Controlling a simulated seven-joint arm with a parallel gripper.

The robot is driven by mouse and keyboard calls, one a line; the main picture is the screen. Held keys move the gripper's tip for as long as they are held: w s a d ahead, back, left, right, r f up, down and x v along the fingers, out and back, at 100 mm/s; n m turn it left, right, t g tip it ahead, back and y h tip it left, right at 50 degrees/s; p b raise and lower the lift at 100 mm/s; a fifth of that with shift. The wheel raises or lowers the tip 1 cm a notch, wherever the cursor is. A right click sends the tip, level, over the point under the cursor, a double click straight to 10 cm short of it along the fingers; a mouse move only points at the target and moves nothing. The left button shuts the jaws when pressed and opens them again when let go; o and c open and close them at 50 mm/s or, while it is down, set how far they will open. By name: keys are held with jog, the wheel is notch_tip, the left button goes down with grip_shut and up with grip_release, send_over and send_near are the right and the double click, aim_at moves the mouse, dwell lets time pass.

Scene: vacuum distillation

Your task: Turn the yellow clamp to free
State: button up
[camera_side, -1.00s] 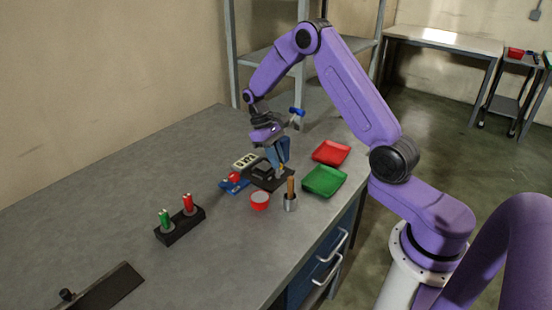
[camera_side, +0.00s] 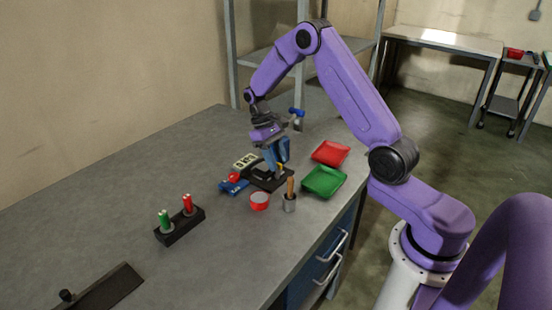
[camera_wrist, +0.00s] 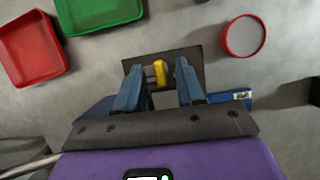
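The yellow clamp (camera_wrist: 160,72) is a small upright piece on a black base plate (camera_wrist: 185,58). In the wrist view it sits between the tips of my gripper (camera_wrist: 158,85), whose two blue fingers stand apart with a gap on each side of it. In the side view my gripper (camera_side: 275,160) points down over the black base (camera_side: 262,184), and a bit of the yellow clamp (camera_side: 280,167) shows beside the fingers. Whether the fingers touch the clamp is not visible; they look open.
A red tray (camera_side: 331,153) and a green tray (camera_side: 324,181) lie to the right. A blue item with a red knob (camera_side: 233,181) is left.

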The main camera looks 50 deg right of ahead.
jog(key=v, duration=1.7)
jog(key=shift+r, duration=0.25)
jog(key=s+a+r+n+t+h, duration=0.1)
jog(key=s+a+n+t, duration=0.35)
jog(key=s+a, duration=1)
jog(key=s+f+n, duration=0.2)
jog(key=s+n, duration=0.2)
jog(key=s, duration=0.7)
jog(key=s+f+n+y, duration=0.1)
jog(key=s+n, duration=0.3)
jog(key=s, duration=0.7)
jog(key=shift+a+f, duration=0.4)
jog(key=shift+f, duration=0.35)
